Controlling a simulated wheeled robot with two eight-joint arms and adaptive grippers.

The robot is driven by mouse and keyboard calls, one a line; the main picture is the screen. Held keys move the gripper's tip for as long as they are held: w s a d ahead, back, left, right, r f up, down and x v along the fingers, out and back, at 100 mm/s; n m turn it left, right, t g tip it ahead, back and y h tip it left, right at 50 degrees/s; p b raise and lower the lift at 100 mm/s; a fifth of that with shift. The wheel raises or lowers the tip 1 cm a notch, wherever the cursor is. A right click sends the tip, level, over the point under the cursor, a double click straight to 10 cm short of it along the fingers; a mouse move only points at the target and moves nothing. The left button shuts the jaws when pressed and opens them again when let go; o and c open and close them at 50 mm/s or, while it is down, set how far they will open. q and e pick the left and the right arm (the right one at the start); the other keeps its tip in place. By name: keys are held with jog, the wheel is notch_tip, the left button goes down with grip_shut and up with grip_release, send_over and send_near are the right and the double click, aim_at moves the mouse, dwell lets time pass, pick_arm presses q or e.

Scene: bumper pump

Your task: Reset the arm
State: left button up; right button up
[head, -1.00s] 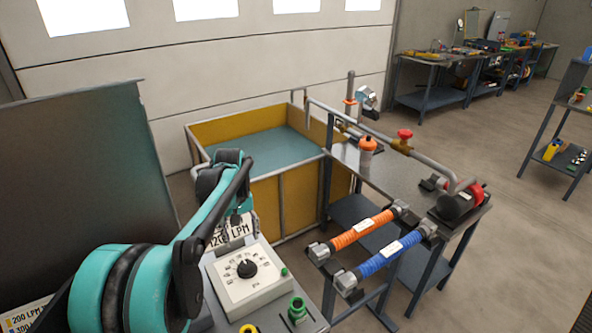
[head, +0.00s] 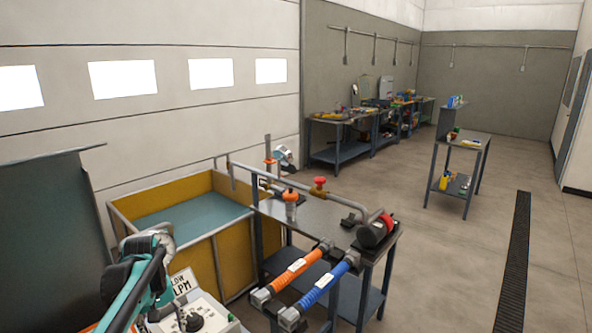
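My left arm, teal and black, comes in at the lower left in the head view. Its gripper (head: 160,306) points down beside the grey control box (head: 216,318), in front of a white sign marked LPM (head: 183,284). The fingers are small and partly hidden by the arm, so I cannot tell whether they are open or shut. The box's black dial (head: 193,321) is at the bottom edge of the view. My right arm and gripper are not in view.
A yellow tank of water (head: 236,263) stands behind the box. Right of it, a metal table (head: 330,226) carries pipes, a red valve (head: 319,182), and orange (head: 296,268) and blue (head: 322,288) hoses at its front. A dark panel (head: 50,235) stands at left. The floor at right is open.

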pick_arm(q)
jog(key=s+d+m+t, duration=0.7)
jog(key=s+d, duration=0.8)
jog(key=s, duration=0.2)
jog(key=shift+s+d+f+m, duration=0.2)
jog(key=shift+s+f+m, duration=0.15)
jog(key=shift+m, duration=0.05)
